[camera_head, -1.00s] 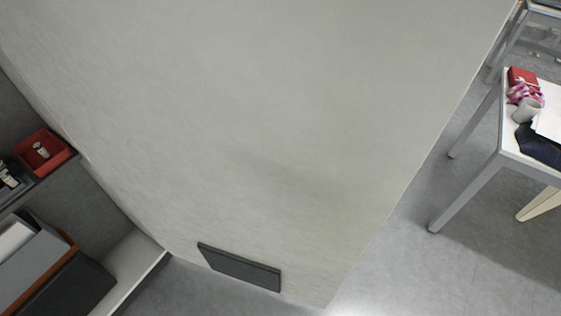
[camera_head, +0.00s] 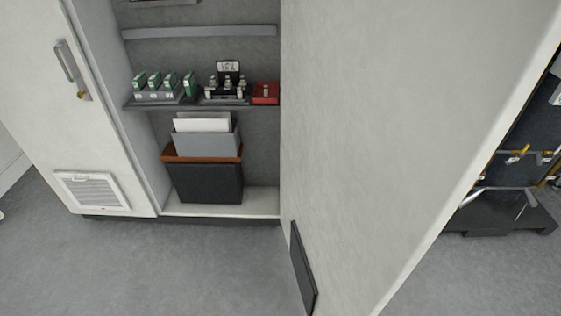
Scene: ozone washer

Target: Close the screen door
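A large pale door (camera_head: 370,130), which appears to be the screen door, stands open and fills the right middle of the view. A dark rectangular plate (camera_head: 303,268) is on its lower part. Its top is out of view. The door hides the right part of the open cabinet (camera_head: 220,202), whose shelves show to its left. My gripper is not in view.
A shut left cabinet door (camera_head: 30,95) has a grey handle (camera_head: 72,70) and a low vent (camera_head: 92,190). Shelves hold green-and-white boxes (camera_head: 165,88), a red tray (camera_head: 266,93) and a file box (camera_head: 205,140). A dark rack (camera_head: 500,212) stands at the right. Grey floor in front is clear.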

